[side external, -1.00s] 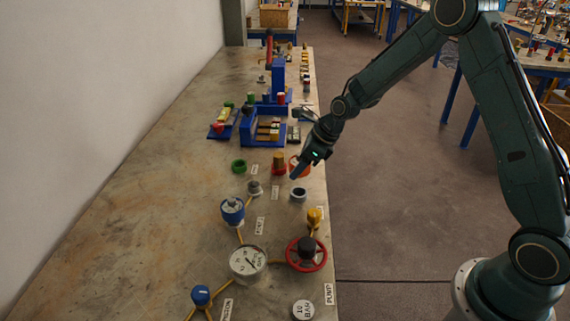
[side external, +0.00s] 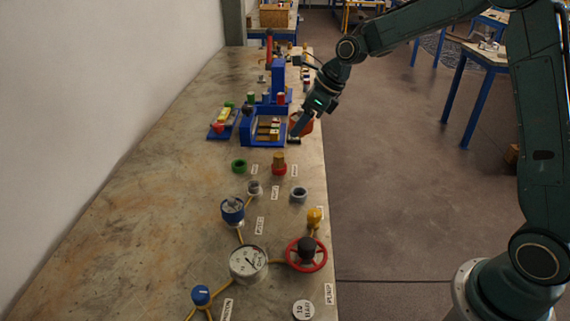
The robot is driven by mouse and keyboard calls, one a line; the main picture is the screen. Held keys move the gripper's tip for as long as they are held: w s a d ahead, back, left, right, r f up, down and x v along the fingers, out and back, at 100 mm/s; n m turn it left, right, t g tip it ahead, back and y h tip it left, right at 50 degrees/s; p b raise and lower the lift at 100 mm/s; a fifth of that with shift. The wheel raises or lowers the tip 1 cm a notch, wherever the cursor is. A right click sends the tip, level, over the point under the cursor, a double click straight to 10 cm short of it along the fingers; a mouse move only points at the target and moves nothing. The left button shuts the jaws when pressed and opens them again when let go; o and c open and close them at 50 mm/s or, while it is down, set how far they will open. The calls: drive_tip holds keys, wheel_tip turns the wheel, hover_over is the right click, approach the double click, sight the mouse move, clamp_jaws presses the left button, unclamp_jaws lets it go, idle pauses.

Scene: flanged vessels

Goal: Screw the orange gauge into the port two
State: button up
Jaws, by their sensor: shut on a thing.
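My gripper (side external: 300,123) is shut on the orange gauge (side external: 304,126) and holds it near the table's right edge, beside the blue rack. The gauge is small in view and partly covered by my fingers. Several round fittings stand in the middle of the table: a green ring (side external: 239,166), a grey open ring (side external: 299,194) and a small grey fitting (side external: 254,187). White labels lie by them, but I cannot read which marks port two. My gripper is beyond these fittings, apart from them.
A red and brass fitting (side external: 279,165) stands between the rings. The blue rack (side external: 263,128) stands behind. The table's left side is bare.

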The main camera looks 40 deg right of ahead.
drive_tip(key=shift+w, duration=0.1)
idle(0.4)
drive_tip(key=shift+w+a+f, duration=0.25)
drive_tip(key=shift+w, duration=0.1)
drive_tip(key=w+a+f+n+g+y, duration=0.2)
drive_tip(key=w+a+f+n, duration=0.4)
drive_tip(key=w+a+f, duration=0.2)
drive_tip(key=shift+w+f, duration=0.55)
drive_tip(key=shift+f, duration=0.65)
drive_tip(key=shift+f, duration=0.2)
drive_tip(key=shift+f, duration=2.35)
drive_tip(key=shift+f, duration=1.2)
